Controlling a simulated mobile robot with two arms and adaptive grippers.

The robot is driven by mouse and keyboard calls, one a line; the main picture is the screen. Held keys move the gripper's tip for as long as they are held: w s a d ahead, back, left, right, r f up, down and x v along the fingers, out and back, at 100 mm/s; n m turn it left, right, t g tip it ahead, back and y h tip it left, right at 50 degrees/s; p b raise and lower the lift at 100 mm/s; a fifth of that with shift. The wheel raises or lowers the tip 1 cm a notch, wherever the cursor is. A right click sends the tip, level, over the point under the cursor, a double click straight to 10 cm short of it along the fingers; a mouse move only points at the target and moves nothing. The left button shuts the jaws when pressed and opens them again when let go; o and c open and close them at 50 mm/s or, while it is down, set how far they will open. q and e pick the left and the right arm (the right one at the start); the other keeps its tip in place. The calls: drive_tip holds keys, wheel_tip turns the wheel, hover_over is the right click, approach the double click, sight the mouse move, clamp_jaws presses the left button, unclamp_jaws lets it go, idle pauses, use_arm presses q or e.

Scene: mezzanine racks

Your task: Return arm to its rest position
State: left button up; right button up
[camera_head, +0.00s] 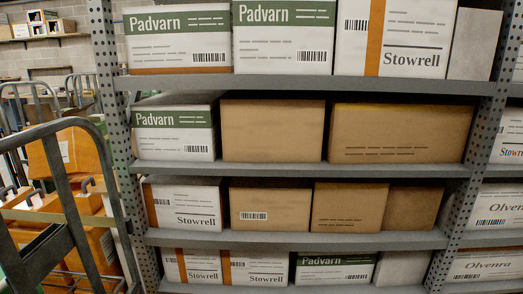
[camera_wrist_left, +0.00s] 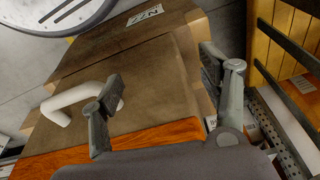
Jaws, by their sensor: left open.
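My left gripper (camera_wrist_left: 160,68) shows in the left wrist view with its two dark fingers spread apart and nothing between them. It is above a brown surface (camera_wrist_left: 150,95) with a reddish wooden edge. A white curved handle (camera_wrist_left: 75,100) is beside the left finger, and I cannot tell whether they touch. Neither gripper shows in the head view, and the right gripper is in neither view.
In the head view a grey metal rack (camera_head: 300,170) stands ahead, its shelves filled with cartons. A metal cart frame (camera_head: 62,200) and orange boxes (camera_head: 65,155) are at the left. The wrist view shows yellow slats (camera_wrist_left: 285,45) at the right and grey floor at the left.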

use_arm(q)
drive_tip(key=s+a+f+g, duration=0.1)
drive_tip(key=s+a+f, duration=0.2)
drive_tip(key=s+f, duration=1.3)
drive_tip(key=shift+s+f, duration=0.3)
drive_tip(key=shift+s, duration=0.2)
